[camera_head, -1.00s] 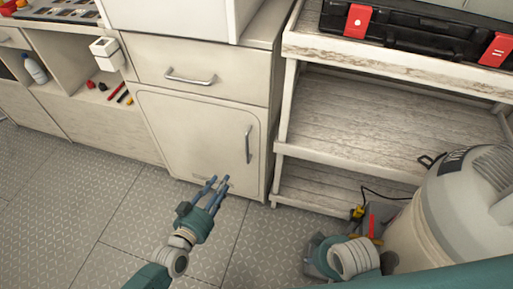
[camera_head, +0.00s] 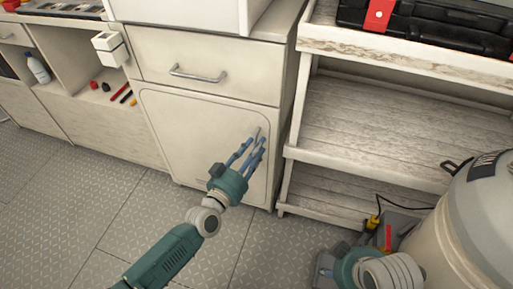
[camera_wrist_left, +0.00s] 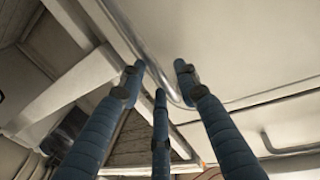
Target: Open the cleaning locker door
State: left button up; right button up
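The cleaning locker door (camera_head: 190,125) is a cream panel below a drawer, and it is closed. Its vertical metal bar handle is mostly hidden behind my left gripper (camera_head: 255,148) in the head view. In the left wrist view the handle (camera_wrist_left: 146,52) runs down between the spread blue fingers of the left gripper (camera_wrist_left: 162,80). The fingers are apart and hold nothing; contact with the handle cannot be told. My right gripper (camera_head: 345,266) shows only as a teal and grey body at the bottom right; its fingers cannot be made out.
A drawer (camera_head: 205,68) with a metal handle (camera_head: 198,74) is above the door. A worn white shelf unit (camera_head: 365,120) stands close at the right, with a large pale canister (camera_head: 475,215) before it. The patterned floor (camera_head: 75,215) in front is clear.

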pick_arm(q)
jog(key=shift+w+d, duration=0.2)
jog(key=shift+w, duration=0.15)
jog(key=shift+c, duration=0.5)
grip_shut()
